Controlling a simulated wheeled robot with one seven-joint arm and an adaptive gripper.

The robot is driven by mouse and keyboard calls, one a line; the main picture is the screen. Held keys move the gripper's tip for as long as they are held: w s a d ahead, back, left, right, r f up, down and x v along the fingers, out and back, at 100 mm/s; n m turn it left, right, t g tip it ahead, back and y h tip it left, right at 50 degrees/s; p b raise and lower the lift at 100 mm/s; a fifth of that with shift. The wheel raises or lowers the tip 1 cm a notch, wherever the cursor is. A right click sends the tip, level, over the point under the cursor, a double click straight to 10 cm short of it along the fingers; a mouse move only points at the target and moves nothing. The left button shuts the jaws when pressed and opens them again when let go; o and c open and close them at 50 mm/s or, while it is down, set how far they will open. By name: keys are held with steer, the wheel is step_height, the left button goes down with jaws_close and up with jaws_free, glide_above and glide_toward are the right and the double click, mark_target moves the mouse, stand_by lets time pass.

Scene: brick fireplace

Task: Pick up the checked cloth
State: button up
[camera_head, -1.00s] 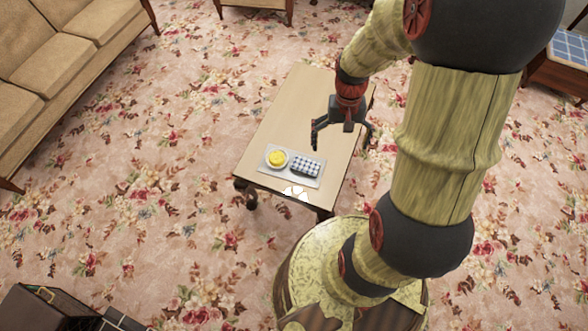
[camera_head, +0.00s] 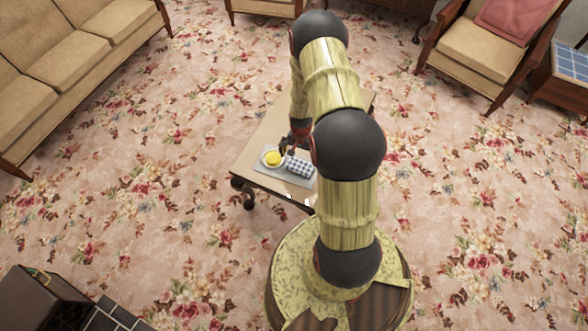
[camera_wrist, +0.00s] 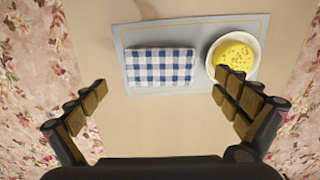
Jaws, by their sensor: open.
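The checked cloth (camera_wrist: 160,67) is blue and white, folded into a flat rectangle. It lies on a pale grey mat (camera_wrist: 122,48) on the table, and it also shows in the head view (camera_head: 301,167). My gripper (camera_wrist: 168,105) is open and empty, its fingers spread wide over the table. In the wrist view the cloth lies ahead of the fingertips, between them from side to side, and not touched by either. In the head view my gripper (camera_head: 296,143) is close by the cloth, partly hidden by my arm.
A white bowl (camera_wrist: 210,57) with yellow food stands on the mat just right of the cloth in the wrist view. The wooden table (camera_head: 262,137) is otherwise largely bare where visible. A sofa (camera_head: 70,60) and an armchair (camera_head: 475,52) stand apart on the floral carpet.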

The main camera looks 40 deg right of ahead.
mark_target(300, 166)
steer(key=shift+w+d+f, duration=0.1)
steer(key=f+b, duration=0.1)
steer(key=f, duration=0.1)
steer(key=f+b, duration=0.1)
steer(key=f, duration=0.2)
steer(key=f+b, duration=0.1)
steer(key=f, duration=0.1)
steer(key=shift+d+f, duration=0.25)
steer(key=shift+f, duration=0.1)
steer(key=shift+r, duration=0.1)
steer(key=shift+c, duration=0.9)
steer(key=c, duration=0.8)
steer(key=shift+c, duration=0.2)
